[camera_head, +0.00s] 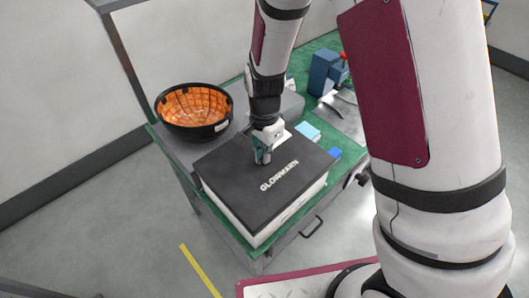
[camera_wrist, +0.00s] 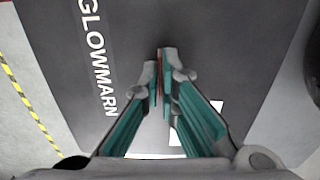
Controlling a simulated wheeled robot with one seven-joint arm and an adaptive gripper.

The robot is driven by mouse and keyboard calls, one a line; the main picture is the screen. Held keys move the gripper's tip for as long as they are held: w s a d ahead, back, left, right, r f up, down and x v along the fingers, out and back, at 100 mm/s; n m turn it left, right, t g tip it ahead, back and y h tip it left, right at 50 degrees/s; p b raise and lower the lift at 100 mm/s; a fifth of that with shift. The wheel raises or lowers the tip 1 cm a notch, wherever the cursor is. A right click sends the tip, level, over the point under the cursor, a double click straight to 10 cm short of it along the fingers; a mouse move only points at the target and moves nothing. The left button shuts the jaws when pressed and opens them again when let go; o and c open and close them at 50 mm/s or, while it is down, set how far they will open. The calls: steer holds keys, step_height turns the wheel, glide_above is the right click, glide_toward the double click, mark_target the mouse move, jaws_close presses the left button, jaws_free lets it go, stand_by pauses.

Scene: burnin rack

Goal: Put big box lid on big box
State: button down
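The big box lid (camera_head: 240,175) is a flat black panel with white GLOWMARN lettering. It lies over the white big box (camera_head: 284,216) on the bench, roughly lined up with its sides; whether it is fully seated I cannot tell. The lid fills most of the wrist view (camera_wrist: 225,50). My gripper (camera_head: 262,157) points down at the middle of the lid. In the wrist view its fingertips (camera_wrist: 161,60) are close together, with a thin reddish strip between them that seems to be part of the lid. The inside of the box is hidden.
A black bowl with an orange inside (camera_head: 195,108) stands at the bench's back left. Light blue (camera_head: 307,131) and dark blue (camera_head: 335,153) small items lie right of the box. A blue device (camera_head: 323,72) stands farther back. Yellow tape (camera_head: 200,270) marks the floor.

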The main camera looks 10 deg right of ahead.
steer(key=shift+f, duration=0.15)
steer(key=c, duration=1.7)
jaws_free()
step_height(320, 180, up, 12)
steer(key=shift+r, duration=0.1)
